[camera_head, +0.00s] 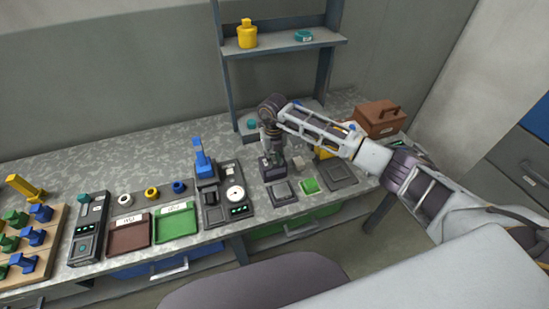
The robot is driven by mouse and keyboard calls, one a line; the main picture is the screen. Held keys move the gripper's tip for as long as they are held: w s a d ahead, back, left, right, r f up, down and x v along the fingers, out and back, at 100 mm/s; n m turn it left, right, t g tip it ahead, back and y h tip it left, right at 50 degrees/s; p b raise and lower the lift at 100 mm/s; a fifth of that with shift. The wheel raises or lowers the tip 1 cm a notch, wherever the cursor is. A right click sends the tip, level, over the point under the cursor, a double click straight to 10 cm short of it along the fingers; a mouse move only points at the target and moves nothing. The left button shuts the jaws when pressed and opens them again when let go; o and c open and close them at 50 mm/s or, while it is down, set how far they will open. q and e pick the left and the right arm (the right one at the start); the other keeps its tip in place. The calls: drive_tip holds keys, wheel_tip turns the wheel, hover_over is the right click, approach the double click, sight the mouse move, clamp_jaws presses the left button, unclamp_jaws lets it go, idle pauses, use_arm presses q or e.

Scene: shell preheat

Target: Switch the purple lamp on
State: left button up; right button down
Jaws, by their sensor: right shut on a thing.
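My right arm reaches in from the right, and my right gripper (268,148) points down over the bench. It is shut at the top of a small dark purplish block (273,170). The block may be the purple lamp, but it is too small and too covered to tell. The fingers hide its upper part, and no glow shows on it. A dark square pad (282,191) lies in front of it. My left gripper is not in view.
A black device with a white dial (235,194) stands left of the gripper. A green block (309,186) and a dark plate (336,178) lie to its right. Behind stands a shelf (290,46) with a yellow bottle (246,34). A brown box (377,119) is at the back right.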

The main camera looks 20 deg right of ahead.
drive_tip(key=shift+a+h, duration=0.2)
drive_tip(key=shift+h, duration=0.5)
drive_tip(key=c, duration=1.2)
unclamp_jaws()
drive_tip(key=shift+c, duration=0.2)
drive_tip(key=shift+r, duration=0.1)
wheel_tip(320, 180, up, 12)
drive_tip(key=a, duration=0.1)
drive_tip(key=shift+a, duration=0.3)
drive_tip(key=shift+f, duration=0.2)
